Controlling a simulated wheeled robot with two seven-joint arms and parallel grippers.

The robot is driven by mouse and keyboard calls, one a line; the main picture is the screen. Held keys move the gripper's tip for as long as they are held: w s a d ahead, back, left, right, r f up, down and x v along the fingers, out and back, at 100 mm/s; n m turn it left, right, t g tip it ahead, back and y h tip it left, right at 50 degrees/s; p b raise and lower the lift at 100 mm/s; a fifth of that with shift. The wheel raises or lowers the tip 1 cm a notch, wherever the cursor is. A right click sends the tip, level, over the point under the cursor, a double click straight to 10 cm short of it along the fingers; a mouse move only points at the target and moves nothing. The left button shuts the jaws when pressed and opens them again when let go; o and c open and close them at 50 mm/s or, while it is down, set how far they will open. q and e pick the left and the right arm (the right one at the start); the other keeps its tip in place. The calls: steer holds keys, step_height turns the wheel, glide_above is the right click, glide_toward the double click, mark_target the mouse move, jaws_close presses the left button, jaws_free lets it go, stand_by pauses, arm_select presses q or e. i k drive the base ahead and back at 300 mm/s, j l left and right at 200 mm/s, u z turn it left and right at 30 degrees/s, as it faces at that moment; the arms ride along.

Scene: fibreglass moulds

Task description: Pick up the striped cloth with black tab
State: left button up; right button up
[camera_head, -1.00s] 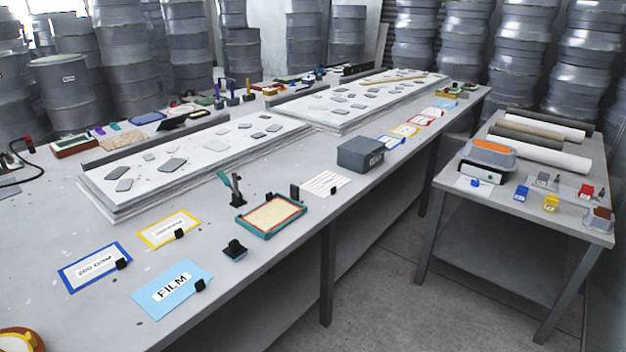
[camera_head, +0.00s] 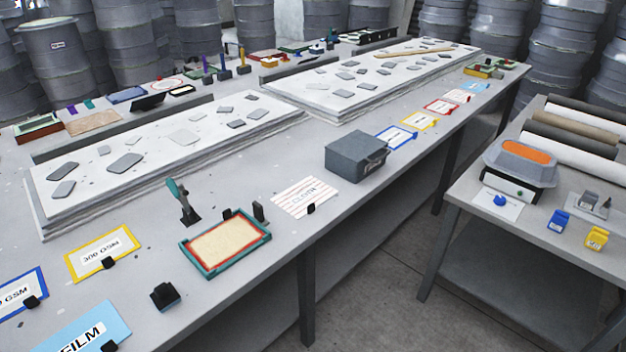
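The striped cloth (camera_head: 297,198) lies flat on the long grey table. It is white with reddish stripes and faint lettering. Its black tab (camera_head: 311,209) stands at its near edge. The cloth sits between a teal-framed tray and a grey box, close to the table's front edge. Neither of my grippers shows in the view.
The teal tray (camera_head: 225,243) and black upright pieces are left of the cloth, the grey box (camera_head: 355,156) right of it. White mould slabs (camera_head: 165,150) lie behind. A side table (camera_head: 470,185) with rolls stands right, across a floor gap.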

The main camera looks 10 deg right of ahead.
mark_target(303, 198)
steer(key=i+l, duration=0.35)
steer(key=l, duration=0.15)
steer(key=i+l, duration=0.7)
steer(key=l, duration=0.25)
